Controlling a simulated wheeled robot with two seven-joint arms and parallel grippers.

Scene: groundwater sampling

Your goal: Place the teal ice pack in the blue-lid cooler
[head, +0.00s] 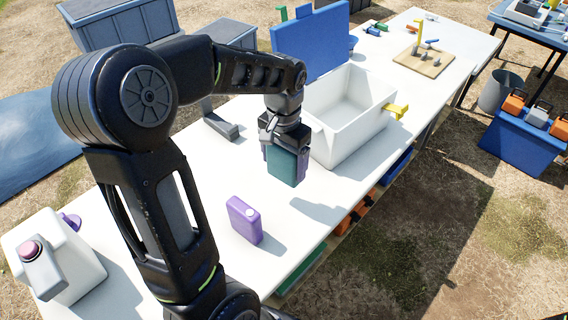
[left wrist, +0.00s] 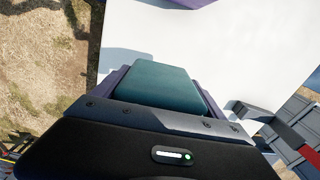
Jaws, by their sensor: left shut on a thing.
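The teal ice pack (head: 283,168) is held upright in my left gripper (head: 285,150), which is shut on it above the white table. In the left wrist view the teal pack (left wrist: 160,87) shows between the fingers. The cooler (head: 345,112) is an open white box just right of and behind the gripper. Its blue lid (head: 310,45) stands raised at the back, and a yellow latch (head: 396,111) is on its right side. The pack is outside the cooler, beside its left wall. My right gripper is not in view.
A wooden board (head: 424,62) with small items lies beyond the cooler. Grey bins (head: 120,25) stand behind the table.

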